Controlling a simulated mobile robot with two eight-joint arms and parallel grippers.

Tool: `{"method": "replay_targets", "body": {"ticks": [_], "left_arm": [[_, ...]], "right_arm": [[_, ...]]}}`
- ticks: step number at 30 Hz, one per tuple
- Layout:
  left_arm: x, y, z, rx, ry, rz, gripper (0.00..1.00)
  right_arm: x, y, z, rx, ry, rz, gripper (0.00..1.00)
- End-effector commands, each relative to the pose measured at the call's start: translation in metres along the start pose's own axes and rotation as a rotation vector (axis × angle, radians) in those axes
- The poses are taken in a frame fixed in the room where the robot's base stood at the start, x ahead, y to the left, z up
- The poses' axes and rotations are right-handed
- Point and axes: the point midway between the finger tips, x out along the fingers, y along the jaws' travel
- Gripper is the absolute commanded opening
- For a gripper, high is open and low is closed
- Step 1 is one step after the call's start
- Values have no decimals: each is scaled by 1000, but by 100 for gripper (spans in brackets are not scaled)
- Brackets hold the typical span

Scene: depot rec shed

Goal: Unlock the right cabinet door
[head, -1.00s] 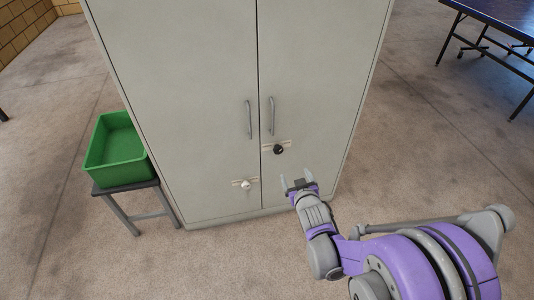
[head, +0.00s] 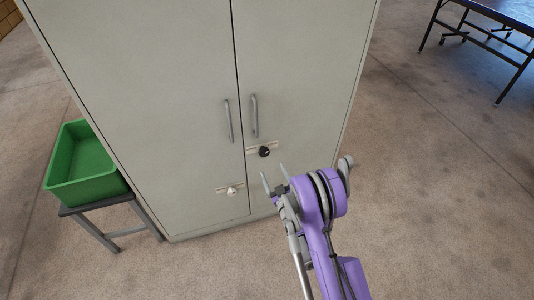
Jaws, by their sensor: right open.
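The grey two-door cabinet (head: 170,90) stands in the middle of the head view, both doors shut. The right door (head: 300,70) has a vertical handle (head: 254,116) and below it a black knob (head: 264,152) on a light plate. The left door has its own handle (head: 229,121) and a lower white knob (head: 231,191). My right gripper (head: 274,177) is open and empty, below and slightly right of the black knob, apart from it in the picture. Its purple arm hides the lower right part of the cabinet. My left gripper is not in view.
A green bin (head: 82,165) sits on a small dark stand (head: 112,205) left of the cabinet. A dark-topped table (head: 490,12) stands at the back right. The concrete floor right of the cabinet is clear.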

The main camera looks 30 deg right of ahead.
Motion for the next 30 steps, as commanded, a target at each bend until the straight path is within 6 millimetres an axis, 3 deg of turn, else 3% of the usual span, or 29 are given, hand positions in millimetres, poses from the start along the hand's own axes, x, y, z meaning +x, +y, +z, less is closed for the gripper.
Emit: {"method": "replay_targets", "body": {"ticks": [1, 7, 12, 18, 28, 30], "left_arm": [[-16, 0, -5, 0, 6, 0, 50], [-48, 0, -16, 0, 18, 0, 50], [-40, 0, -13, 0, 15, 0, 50], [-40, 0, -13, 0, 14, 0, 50], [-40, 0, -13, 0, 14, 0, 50], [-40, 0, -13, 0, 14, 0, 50]], "right_arm": [[4, 2, -7, 1, 3, 0, 84], [36, 1, -7, 2, 3, 0, 84], [65, -1, 0, -1, 0, -1, 84], [84, -1, 0, 0, 0, 0, 84], [87, -1, 0, 0, 0, 0, 84], [87, -1, 0, 0, 0, 0, 73]]}}
